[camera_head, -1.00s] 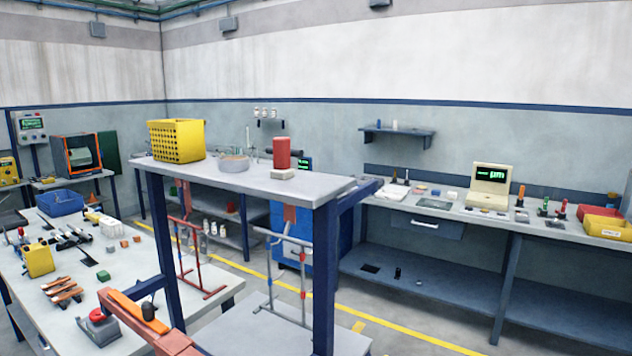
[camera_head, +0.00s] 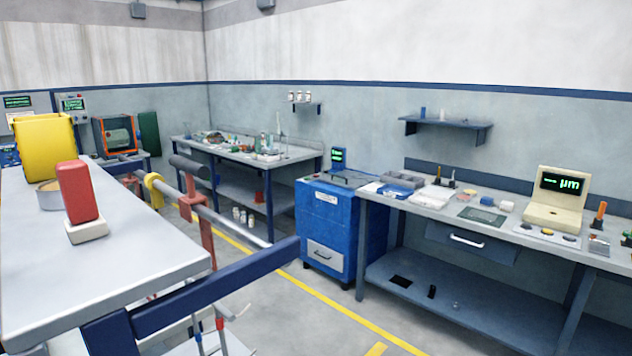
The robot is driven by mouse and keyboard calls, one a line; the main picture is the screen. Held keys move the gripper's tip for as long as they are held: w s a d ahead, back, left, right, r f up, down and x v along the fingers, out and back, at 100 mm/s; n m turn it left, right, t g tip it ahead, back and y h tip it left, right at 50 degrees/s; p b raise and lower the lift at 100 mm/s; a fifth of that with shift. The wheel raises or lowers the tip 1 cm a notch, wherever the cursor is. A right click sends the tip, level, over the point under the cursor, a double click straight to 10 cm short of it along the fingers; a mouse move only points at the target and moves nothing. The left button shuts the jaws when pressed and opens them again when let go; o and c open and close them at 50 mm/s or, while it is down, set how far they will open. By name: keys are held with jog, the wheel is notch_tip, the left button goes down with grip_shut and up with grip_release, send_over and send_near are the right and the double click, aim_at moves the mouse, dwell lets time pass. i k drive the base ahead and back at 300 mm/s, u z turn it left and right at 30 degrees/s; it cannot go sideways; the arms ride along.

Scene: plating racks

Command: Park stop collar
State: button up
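A yellow ring-shaped collar (camera_head: 153,186) shows around the near left end of a grey horizontal rod (camera_head: 232,225), just beyond the edge of the raised table. It may be the stop collar, but I cannot tell for sure. A red upright piece (camera_head: 192,222) meets the rod just right of the yellow ring. A dark grey cylinder (camera_head: 190,167) sits above that upright. My gripper is not in view, so I cannot see its fingers or anything in it.
A blue cabinet (camera_head: 325,220) and a long workbench (camera_head: 400,210) stand behind. Floor with yellow lines lies between.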

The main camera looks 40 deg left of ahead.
aim_at(157, 196)
jog(key=z, duration=0.05)
jog(key=i, duration=2)
jog(key=u, duration=3.3)
jog(key=i, duration=1)
jog(key=z, duration=0.1)
